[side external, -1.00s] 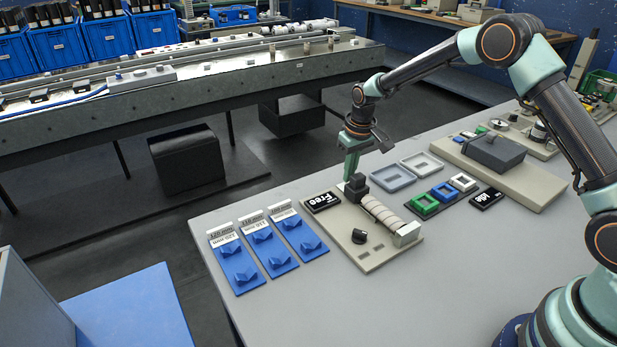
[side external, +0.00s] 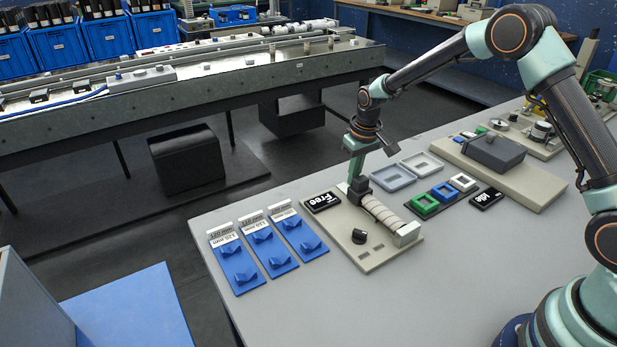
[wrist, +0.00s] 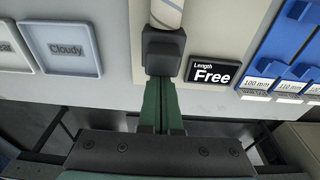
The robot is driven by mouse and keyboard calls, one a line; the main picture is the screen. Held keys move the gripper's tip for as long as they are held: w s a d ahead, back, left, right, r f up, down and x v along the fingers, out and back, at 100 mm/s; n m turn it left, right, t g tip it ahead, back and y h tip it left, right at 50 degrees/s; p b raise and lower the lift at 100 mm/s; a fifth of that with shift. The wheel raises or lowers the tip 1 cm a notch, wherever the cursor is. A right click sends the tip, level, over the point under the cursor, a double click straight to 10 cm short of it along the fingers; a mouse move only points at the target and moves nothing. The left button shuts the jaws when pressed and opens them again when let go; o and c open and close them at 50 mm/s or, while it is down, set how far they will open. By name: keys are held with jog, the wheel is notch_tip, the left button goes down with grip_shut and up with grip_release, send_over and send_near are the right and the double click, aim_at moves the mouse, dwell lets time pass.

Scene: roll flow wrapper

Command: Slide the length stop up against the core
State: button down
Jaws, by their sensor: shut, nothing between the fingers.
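The length stop is a dark block (side external: 361,189) on the beige base plate (side external: 375,262). It also shows in the wrist view (wrist: 163,52). The core is a cream, banded roll (side external: 384,213), lying between the stop and a pale metal end block (side external: 407,234). Its end shows beyond the stop in the wrist view (wrist: 166,13), and I see no clear gap between them. My gripper (side external: 354,181) is shut and empty, low behind the stop on the side away from the core. In the wrist view its green fingertips (wrist: 161,84) meet or nearly meet the stop; contact cannot be told.
A display reading "Length Free" (wrist: 213,73) stands beside the stop, and a black knob (side external: 359,236) is on the base. Blue gauge plates (side external: 263,245) lie to the left. Grey trays (side external: 392,178) and coloured frames (side external: 445,192) lie to the right.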

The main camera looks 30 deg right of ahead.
jog(key=shift+s, duration=0.35)
jog(key=shift+s+f, duration=0.1)
jog(key=shift+s, duration=0.15)
dwell(0.8)
jog(key=shift+w, duration=0.2)
dwell(0.6)
jog(key=shift+r, duration=0.2)
jog(key=shift+w+r, duration=0.1)
jog(key=shift+r, duration=3.8)
